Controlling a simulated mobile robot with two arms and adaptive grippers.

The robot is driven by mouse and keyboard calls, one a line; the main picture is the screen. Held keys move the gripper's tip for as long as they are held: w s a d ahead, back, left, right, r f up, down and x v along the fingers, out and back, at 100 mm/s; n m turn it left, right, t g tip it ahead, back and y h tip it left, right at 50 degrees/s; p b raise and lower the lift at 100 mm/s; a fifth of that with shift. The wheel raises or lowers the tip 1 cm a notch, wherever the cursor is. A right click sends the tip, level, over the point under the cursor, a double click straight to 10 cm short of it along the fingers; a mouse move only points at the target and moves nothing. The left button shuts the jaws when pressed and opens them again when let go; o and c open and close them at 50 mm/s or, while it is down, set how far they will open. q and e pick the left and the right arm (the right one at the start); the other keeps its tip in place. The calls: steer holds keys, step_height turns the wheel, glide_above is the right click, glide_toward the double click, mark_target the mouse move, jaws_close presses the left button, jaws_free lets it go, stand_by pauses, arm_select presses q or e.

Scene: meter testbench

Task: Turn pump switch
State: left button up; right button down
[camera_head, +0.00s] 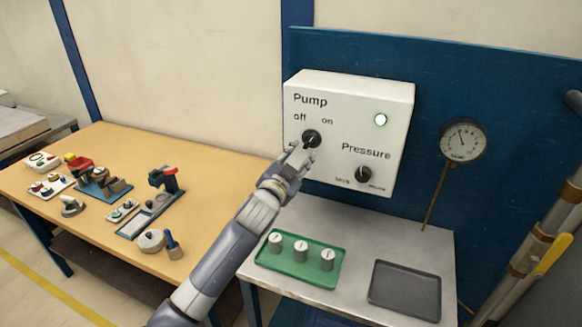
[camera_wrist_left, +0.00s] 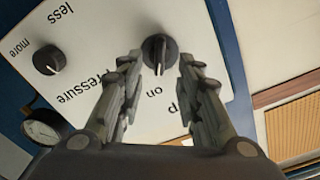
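The pump switch (camera_head: 312,138) is a black round knob on the white control box (camera_head: 400,110), under the word "Pump" with "off" and "on" beside it. Its ridge looks close to upright, leaning slightly toward "on". In the left wrist view the knob (camera_wrist_left: 160,52) sits ahead of the fingertips, between their lines. My left gripper (camera_head: 300,152) is open just in front of and below the knob; its two fingers (camera_wrist_left: 155,65) stand apart with nothing between them but the view of the knob. Contact cannot be told. My right gripper is not in view.
A gauge (camera_head: 463,140) is at right. A green tray (camera_head: 300,262) with three white cylinders and an empty dark tray (camera_head: 405,290) lie below. A wooden table (camera_head: 215,160) with parts stands left.

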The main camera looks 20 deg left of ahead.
arm_select(q)
steer(key=s, duration=0.5)
steer(key=shift+a, duration=0.1)
steer(key=shift+f, duration=0.1)
